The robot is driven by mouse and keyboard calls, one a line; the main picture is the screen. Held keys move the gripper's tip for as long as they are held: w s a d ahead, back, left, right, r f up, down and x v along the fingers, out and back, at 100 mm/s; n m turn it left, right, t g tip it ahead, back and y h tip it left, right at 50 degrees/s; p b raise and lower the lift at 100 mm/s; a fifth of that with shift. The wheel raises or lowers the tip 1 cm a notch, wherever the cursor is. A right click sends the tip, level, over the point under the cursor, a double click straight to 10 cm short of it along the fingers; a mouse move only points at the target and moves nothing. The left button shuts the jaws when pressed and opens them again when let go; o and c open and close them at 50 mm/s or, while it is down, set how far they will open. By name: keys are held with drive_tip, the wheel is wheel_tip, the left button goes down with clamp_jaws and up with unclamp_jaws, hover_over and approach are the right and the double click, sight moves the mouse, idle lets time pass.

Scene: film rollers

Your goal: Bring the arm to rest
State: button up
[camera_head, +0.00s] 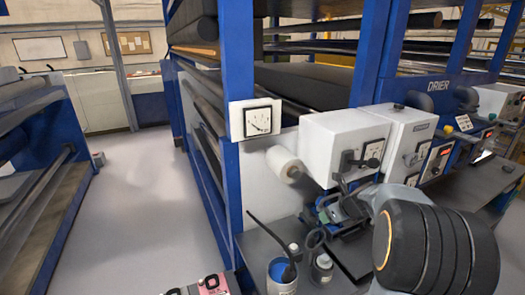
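My arm shows at the lower right, with a large black ribbed joint (440,245) bearing an orange ring close to the camera. A pale grey link reaches from it toward the bench. Dark metal parts that look like my gripper (338,208) are at the far end, over the bench in front of the white control boxes. They are small and blend with the equipment behind, so I cannot see whether the fingers are apart or hold anything.
A dark bench (258,248) carries a blue-and-white can (281,278) with a black-handled tool and small bottles (322,268). White control boxes (342,140), a white roll (284,163) and a blue frame (228,80) stand close behind. Open floor (140,215) lies left.

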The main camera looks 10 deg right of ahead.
drive_tip(key=s+a+r+n+g+h+b, duration=0.1)
drive_tip(key=s+a+n, duration=0.7)
drive_tip(key=n, duration=0.8)
drive_tip(key=s+a+r+n+g+h+b, duration=0.1)
drive_tip(key=s+a+n+b, duration=0.2)
drive_tip(key=s+a+n, duration=0.5)
drive_tip(key=s+n, duration=0.5)
drive_tip(key=n, duration=0.3)
drive_tip(key=shift+r+n+g, duration=0.25)
drive_tip(key=shift+n+g, duration=0.05)
drive_tip(key=shift+n, duration=0.1)
